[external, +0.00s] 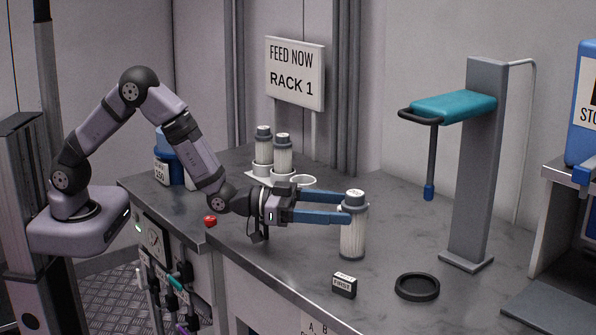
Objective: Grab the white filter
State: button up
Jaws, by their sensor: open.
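A white pleated filter (353,235) with a grey cap stands upright on the dark countertop, right of the picture's middle. My gripper (350,212) points right and level, with its blue fingers at the filter's upper part. The fingers are apart, and their tips reach the filter near its cap. I cannot tell whether they touch it. Two more white filters with dark caps, a left one (263,150) and a right one (282,155), stand in a white holder (255,182) at the back. An empty white ring (303,181) is beside them.
A small black labelled block (344,286) and a black round dish (417,287) lie on the counter (295,255) near the filter. A grey post (474,170) with a teal arm (455,106) stands to the right. A red knob (210,221) is at the left edge.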

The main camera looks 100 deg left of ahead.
aim_at(363, 209)
jog(key=shift+w+r, duration=0.1)
jog(key=shift+w, duration=0.1)
jog(key=shift+w+d+p, duration=0.1)
jog(key=shift+w+p, duration=0.2)
jog(key=shift+w, duration=0.2)
jog(key=shift+w+p, duration=0.95)
jog(key=shift+w, duration=1.05)
jog(key=shift+w+f, duration=0.2)
jog(key=shift+w, duration=0.85)
jog(key=c, duration=1.1)
jog(key=shift+c, duration=0.2)
jog(key=shift+r, duration=0.1)
